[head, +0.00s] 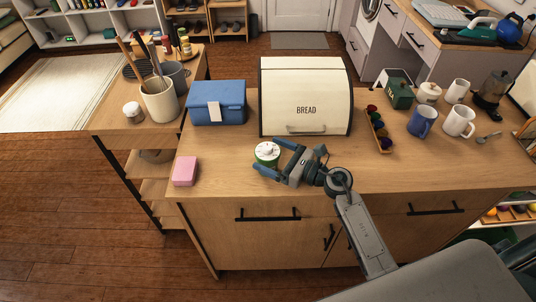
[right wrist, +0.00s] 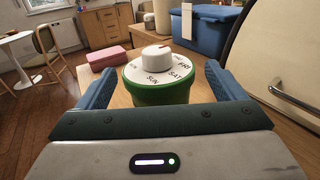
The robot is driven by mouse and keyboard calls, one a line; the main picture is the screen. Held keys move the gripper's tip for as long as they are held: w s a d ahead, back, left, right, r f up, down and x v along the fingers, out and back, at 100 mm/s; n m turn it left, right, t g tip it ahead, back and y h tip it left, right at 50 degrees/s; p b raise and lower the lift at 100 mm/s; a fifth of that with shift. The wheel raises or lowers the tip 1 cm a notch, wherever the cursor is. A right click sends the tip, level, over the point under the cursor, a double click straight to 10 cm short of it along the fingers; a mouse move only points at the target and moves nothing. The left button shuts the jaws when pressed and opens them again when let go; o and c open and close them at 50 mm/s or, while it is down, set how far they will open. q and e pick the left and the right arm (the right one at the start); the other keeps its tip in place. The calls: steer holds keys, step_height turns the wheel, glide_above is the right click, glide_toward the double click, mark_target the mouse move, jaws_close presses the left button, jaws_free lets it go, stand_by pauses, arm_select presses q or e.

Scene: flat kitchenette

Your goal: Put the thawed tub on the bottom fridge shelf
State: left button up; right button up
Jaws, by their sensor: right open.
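A small round green tub (head: 267,153) with a white day-dial lid stands upright on the wooden counter, in front of the bread bin. In the right wrist view the tub (right wrist: 160,80) shows a white knob and day names such as SAT, SUN and FRI. My right gripper (head: 267,158) is open, its blue fingers on either side of the tub; whether either finger touches it I cannot tell. A blue lidded box (head: 230,110) with a white front tab stands further back. No frame shows which thing is the thawed tub by name. The fridge and my left gripper are not in view.
A cream bread bin (head: 305,80) stands close behind the tub. A pink block (head: 185,171) lies near the counter's left edge. An egg-tray-like holder (head: 379,130), mugs (head: 423,121) and a moka pot (head: 492,90) stand to the right. The front middle counter is mostly clear.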

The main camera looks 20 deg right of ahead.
steer(key=x, duration=0.2)
steer(key=shift+w+a+r+p, duration=0.1)
steer(key=shift+a+r+p, duration=0.1)
steer(key=shift+a+p, duration=0.1)
steer(key=shift+w+f, duration=0.15)
steer(key=shift+w, duration=0.05)
steer(key=shift+s, duration=0.1)
steer(key=shift+c, duration=0.8)
steer(key=c, duration=1.1)
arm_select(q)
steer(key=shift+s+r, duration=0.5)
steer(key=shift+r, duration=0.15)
